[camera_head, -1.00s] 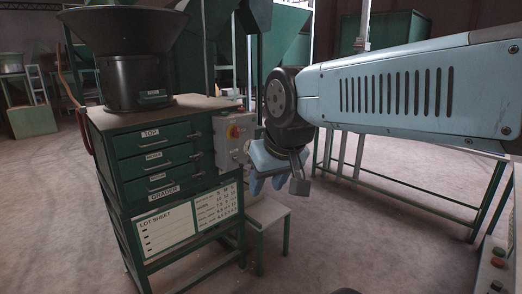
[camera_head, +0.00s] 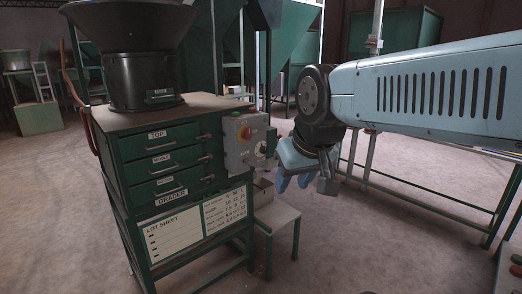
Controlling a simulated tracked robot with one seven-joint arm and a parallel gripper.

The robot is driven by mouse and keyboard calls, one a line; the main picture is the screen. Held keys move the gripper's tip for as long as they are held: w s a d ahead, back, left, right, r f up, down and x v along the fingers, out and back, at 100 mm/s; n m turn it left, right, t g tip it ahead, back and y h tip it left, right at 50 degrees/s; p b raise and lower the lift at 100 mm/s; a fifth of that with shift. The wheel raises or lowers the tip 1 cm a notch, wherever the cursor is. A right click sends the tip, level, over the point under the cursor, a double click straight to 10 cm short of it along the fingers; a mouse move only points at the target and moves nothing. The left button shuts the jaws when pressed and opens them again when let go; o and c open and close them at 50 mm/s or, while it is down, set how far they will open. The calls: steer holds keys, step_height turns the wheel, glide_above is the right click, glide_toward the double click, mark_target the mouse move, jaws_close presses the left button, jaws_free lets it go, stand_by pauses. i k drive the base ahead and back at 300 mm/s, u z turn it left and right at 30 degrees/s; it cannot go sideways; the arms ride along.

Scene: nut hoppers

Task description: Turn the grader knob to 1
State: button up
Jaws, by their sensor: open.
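The grader (camera_head: 165,190) is a green cabinet with labelled drawers at left centre. A grey control box (camera_head: 236,146) is fixed to its right side. The box carries a red knob on a yellow plate (camera_head: 245,133) near its top. A pale round knob (camera_head: 261,147) shows lower right on the box; its pointer and the numbers are too small to read. My gripper (camera_head: 281,180) is just right of the box, pointing down and left. Its blue fingers are open and empty, apart from the knobs as far as I can tell.
A small grey-topped stand (camera_head: 276,216) with a little open box (camera_head: 264,194) is below my gripper. A black hopper (camera_head: 140,75) sits on the cabinet. A green table frame (camera_head: 430,205) is at right. A lot sheet (camera_head: 175,232) hangs on the cabinet front. Floor in front is clear.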

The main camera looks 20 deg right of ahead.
mark_target(263, 149)
steer(key=z, duration=0.05)
steer(key=i, duration=0.9)
steer(key=u, duration=0.6)
